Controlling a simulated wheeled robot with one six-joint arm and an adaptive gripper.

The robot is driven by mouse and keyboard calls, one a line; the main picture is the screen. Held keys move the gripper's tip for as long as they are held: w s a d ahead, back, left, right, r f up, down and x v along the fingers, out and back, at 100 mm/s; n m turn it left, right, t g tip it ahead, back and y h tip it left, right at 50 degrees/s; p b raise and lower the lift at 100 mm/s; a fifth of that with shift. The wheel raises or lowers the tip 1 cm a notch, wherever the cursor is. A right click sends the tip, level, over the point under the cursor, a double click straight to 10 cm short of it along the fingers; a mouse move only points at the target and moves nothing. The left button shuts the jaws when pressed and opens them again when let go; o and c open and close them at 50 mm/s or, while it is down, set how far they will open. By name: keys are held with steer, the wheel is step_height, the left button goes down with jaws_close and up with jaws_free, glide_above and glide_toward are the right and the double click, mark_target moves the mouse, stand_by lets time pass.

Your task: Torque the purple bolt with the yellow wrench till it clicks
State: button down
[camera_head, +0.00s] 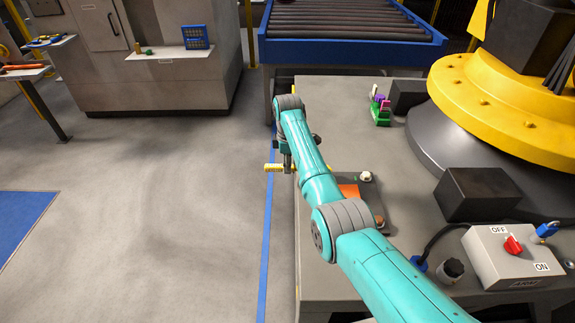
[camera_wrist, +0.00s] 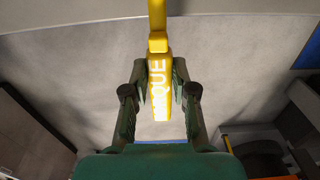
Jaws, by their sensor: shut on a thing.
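The yellow wrench (camera_wrist: 158,85) is between the two fingers of my gripper (camera_wrist: 160,68) in the wrist view, with white lettering on its handle. My gripper is shut on it. In the head view the wrench (camera_head: 273,168) sticks out to the left of my arm, over the table's left edge. Most of my gripper and the rest of the wrench are hidden by my arm there. I cannot make out the purple bolt for sure. A small purple thing (camera_head: 379,97) shows at a green holder (camera_head: 380,115) on the table, too small to identify.
An orange piece (camera_head: 349,190) and a dark plate lie beside my arm, partly hidden. A control box (camera_head: 505,255) with a red switch, a dark block (camera_head: 480,194) and a yellow machine base (camera_head: 500,110) stand right. A roller conveyor (camera_head: 345,20) is behind. The left floor is clear.

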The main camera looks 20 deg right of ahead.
steer(key=shift+r, duration=0.2)
steer(key=shift+r, duration=0.9)
steer(key=c, duration=1.7)
jaws_free()
jaws_close()
